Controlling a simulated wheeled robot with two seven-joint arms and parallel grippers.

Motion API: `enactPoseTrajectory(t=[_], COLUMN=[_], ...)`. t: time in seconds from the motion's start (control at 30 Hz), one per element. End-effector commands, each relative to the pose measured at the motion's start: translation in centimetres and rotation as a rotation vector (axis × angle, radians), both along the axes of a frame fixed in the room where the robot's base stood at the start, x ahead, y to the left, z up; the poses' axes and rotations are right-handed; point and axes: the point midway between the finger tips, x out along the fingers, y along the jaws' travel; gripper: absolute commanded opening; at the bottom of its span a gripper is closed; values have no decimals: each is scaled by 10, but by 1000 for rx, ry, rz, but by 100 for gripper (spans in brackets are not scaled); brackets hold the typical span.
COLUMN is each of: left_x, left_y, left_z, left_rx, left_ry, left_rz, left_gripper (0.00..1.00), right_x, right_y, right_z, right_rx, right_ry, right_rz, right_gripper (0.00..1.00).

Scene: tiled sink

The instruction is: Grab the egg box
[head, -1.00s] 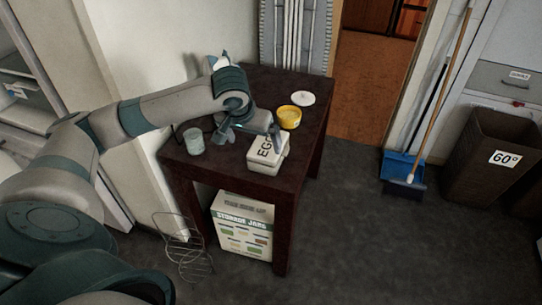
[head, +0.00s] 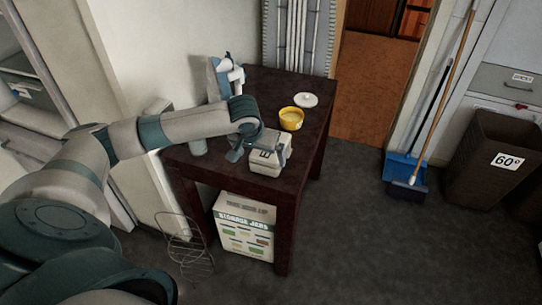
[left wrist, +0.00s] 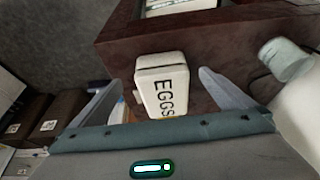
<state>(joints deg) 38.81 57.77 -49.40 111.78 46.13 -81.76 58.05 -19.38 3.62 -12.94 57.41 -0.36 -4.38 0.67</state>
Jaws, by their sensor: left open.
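The egg box (head: 266,160) is a small cream-white box near the front edge of the dark wooden table. In the left wrist view the egg box (left wrist: 162,88) shows black letters "EGGS" on its face and lies between my two fingers. My left gripper (head: 262,152) is open over the box, with a finger on either side of it. In the left wrist view my left gripper (left wrist: 158,88) has its fingers spread wider than the box, with a gap on both sides. My right gripper is not in view.
The dark table (head: 306,130) also holds a yellow bowl (head: 291,120), a white lid (head: 306,100), and a glass (head: 198,147) partly behind my arm. A storage jars box (head: 244,228) stands under the table. A wire rack (head: 185,245) stands on the floor.

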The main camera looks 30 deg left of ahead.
Motion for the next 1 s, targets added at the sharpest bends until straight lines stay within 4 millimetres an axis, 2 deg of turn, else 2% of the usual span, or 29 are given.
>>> enactPoseTrajectory(t=[0.2, 0.73, 0.87, 1.0], left_x=[11, 14, 17, 22], left_y=[2, 3, 5, 8], left_z=[-26, -35, -45, -62], left_rx=[0, 0, 1, 1], left_ry=[1, 0, 1, 2], left_rz=[-1, -1, -1, 1], left_gripper=[100, 100, 100, 100], right_x=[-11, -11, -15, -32], right_y=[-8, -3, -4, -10], right_z=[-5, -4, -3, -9], right_rx=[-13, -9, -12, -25], right_ry=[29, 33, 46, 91], right_rz=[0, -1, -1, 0], right_gripper=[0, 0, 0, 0])
